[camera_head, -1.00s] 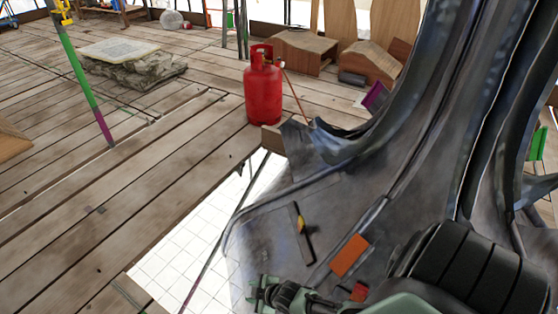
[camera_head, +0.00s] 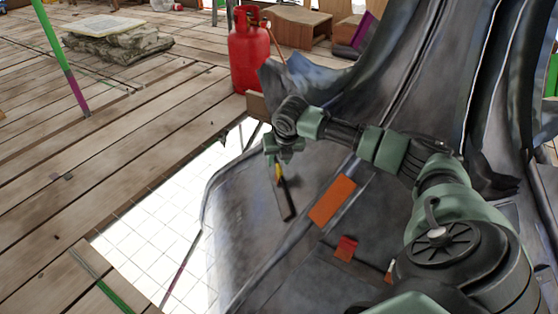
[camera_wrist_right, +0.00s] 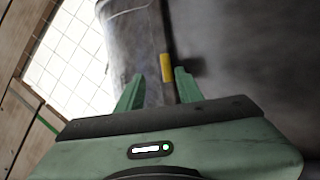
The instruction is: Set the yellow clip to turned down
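The yellow clip (camera_head: 278,173) is a small yellow piece at the upper end of a dark strip (camera_head: 287,200) on the grey metal sheet. My right gripper (camera_head: 284,158) is over the clip's upper end and hides part of it. In the right wrist view the yellow clip (camera_wrist_right: 166,67) lies beyond the fingertips, nearer the right finger. The right gripper (camera_wrist_right: 159,75) is open there, its two green fingers apart with nothing held between them. I cannot tell whether a finger touches the clip. My left gripper is out of view.
An orange patch (camera_head: 333,201) and a red patch (camera_head: 346,248) lie on the sheet near my right arm. A red gas cylinder (camera_head: 250,52) stands behind. White tiles (camera_head: 150,240) and a plank floor (camera_head: 90,160) lie left.

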